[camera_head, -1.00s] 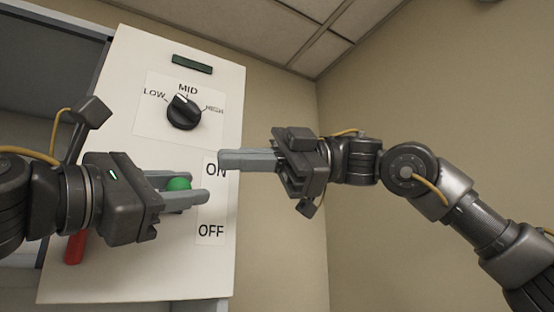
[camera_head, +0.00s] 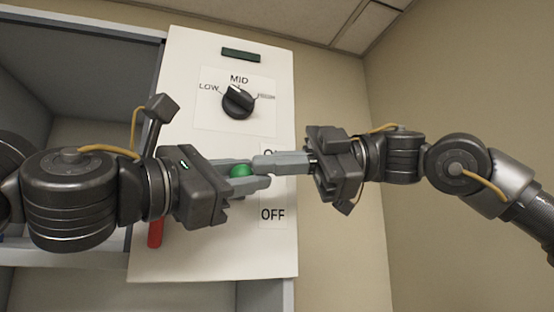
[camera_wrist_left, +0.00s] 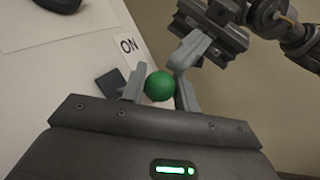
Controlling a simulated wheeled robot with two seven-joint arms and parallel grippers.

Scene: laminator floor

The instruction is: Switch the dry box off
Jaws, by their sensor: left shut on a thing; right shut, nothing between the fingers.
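The white dry box panel (camera_head: 190,255) carries a switch with a round green knob (camera_head: 240,170), beside the labels ON and OFF (camera_head: 272,214). My left gripper (camera_head: 258,173) is shut on the green knob, its fingers on either side of it. The left wrist view shows the knob (camera_wrist_left: 159,86) between the fingers, with a dark square plate (camera_wrist_left: 110,84) on the panel and the ON label (camera_wrist_left: 128,45). My right gripper (camera_head: 256,164) is shut and empty, its tips close by the left fingers. It partly hides ON in the head view.
A black dial (camera_head: 238,102) marked LOW and MID sits above the switch, under a dark green display (camera_head: 241,55). A red handle (camera_head: 155,233) is at the panel's lower left. An open grey compartment (camera_head: 70,70) lies left. The wall at right is clear.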

